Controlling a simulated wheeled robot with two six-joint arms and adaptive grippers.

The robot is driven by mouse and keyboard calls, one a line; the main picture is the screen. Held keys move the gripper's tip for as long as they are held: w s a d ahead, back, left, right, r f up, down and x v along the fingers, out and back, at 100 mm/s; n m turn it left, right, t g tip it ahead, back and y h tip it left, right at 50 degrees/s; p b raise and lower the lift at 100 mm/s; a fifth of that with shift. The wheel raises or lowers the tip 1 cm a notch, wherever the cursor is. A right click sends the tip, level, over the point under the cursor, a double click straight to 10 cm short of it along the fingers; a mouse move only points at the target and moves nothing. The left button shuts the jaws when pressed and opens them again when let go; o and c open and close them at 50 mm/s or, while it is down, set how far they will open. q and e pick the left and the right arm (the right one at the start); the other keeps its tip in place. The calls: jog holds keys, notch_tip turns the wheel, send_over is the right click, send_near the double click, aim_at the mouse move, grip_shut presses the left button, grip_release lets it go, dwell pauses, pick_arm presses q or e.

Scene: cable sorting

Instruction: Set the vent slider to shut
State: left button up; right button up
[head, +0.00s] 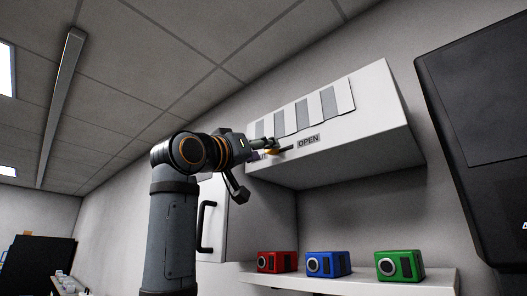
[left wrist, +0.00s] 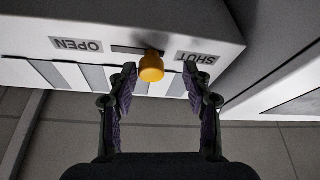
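The vent slider's orange knob (left wrist: 151,66) stands on the vent box (left wrist: 215,22). In the left wrist view, which is upside down, a dark slot (left wrist: 126,49) runs from the knob toward the OPEN label (left wrist: 76,44). The knob is at or near the slot end by the SHUT label (left wrist: 197,58); its exact stop cannot be told. My left gripper (left wrist: 160,73) is open, its fingers on either side of the knob with gaps. In the head view, my left gripper (head: 270,144) reaches the box front and partly hides the knob and SHUT label. My right gripper is not in view.
The white vent box has a front panel with grey slats (head: 304,111). Below it, a shelf (head: 350,281) carries a red box (head: 277,261), a blue box (head: 329,264) and a green box (head: 400,265). A dark screen (head: 480,130) is at the right.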

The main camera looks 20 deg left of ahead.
pick_arm(q)
jog(key=v, duration=1.2)
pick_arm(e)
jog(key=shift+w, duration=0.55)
pick_arm(q)
jog(key=shift+d, duration=0.15)
jog(key=shift+s, duration=0.1)
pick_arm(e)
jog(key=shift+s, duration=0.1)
